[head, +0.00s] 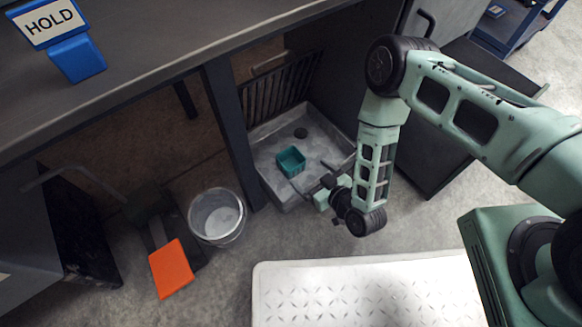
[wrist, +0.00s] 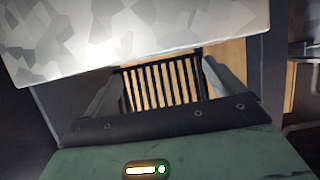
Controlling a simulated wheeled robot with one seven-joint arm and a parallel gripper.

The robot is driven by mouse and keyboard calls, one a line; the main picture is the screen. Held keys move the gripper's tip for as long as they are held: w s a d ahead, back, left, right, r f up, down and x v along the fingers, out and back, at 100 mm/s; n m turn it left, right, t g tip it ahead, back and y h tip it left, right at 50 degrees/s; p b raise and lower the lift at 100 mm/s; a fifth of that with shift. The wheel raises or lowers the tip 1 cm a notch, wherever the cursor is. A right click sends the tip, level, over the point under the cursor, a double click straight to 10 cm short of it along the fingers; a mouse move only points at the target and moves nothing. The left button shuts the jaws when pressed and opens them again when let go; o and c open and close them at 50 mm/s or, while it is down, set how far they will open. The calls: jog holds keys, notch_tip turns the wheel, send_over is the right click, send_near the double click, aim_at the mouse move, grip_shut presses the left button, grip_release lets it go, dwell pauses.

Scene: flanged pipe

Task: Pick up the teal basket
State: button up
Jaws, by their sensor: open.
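The teal basket (head: 290,162) is a small open-topped box. In the head view it stands on the floor of a shallow grey metal tray (head: 260,134) under the bench. My gripper (head: 308,187) is over the tray's front right part, just right of and nearer than the basket. Its jaws are open, and it seems apart from the basket. In the wrist view the two grey fingers of my gripper (wrist: 160,88) stand wide apart with a black slatted rack behind. I cannot make out the basket in the wrist view.
The slatted rack (head: 280,84) stands behind the tray. A dark bench post (head: 230,130) rises at the tray's left. A clear bucket (head: 217,215) and an orange panel (head: 171,268) are left of it. A white platform (head: 365,290) lies in front. A blue HOLD sign (head: 77,58) stands on the bench.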

jog(key=b, duration=0.2)
send_near(285, 154)
jog(key=shift+w+a+f, duration=0.15)
jog(key=shift+w+f, duration=0.1)
jog(key=shift+w, duration=0.05)
jog(key=b+x, duration=0.3)
jog(key=b, duration=0.1)
jog(key=shift+w+a+f, duration=0.2)
jog(key=shift+f, duration=0.05)
jog(key=shift+w+a+b, duration=0.3)
jog(key=shift+w+a, duration=0.05)
jog(key=shift+w, duration=0.2)
jog(key=c, duration=1.1)
